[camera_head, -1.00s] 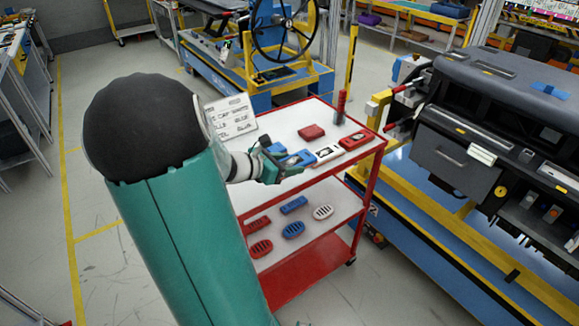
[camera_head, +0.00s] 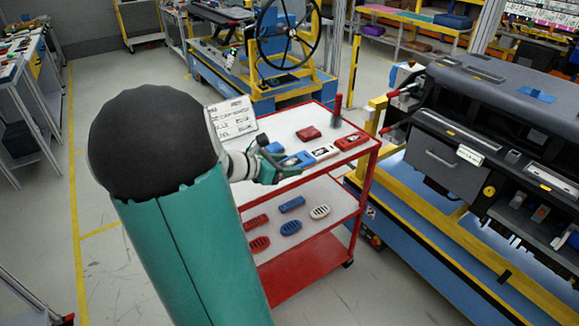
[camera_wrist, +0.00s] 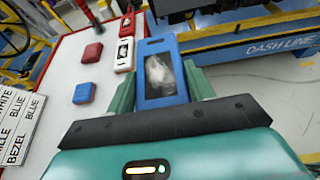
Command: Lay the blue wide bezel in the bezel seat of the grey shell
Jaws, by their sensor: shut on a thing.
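The blue wide bezel (camera_wrist: 161,72), a blue frame with a dark, pale-streaked window, stands between my gripper's green fingers in the wrist view. My gripper (camera_wrist: 160,93) is shut on it. In the head view, my gripper (camera_head: 277,168) is over the cart's top near its front edge, with the blue bezel (camera_head: 297,160) at its tip. I cannot tell whether the bezel touches the cart top. The grey shell (camera_head: 440,155) appears to be the large dark dashboard at the right, apart from my gripper. I cannot make out its bezel seat.
The red cart (camera_head: 367,180) carries a white bezel (camera_head: 323,152), a red bezel (camera_head: 352,141), a red block (camera_head: 308,133), a blue block (camera_wrist: 83,93), an upright red peg (camera_head: 338,103) and a lettered card (camera_head: 232,118). Vents lie on its lower shelf. A yellow-and-blue stand supports the dashboard.

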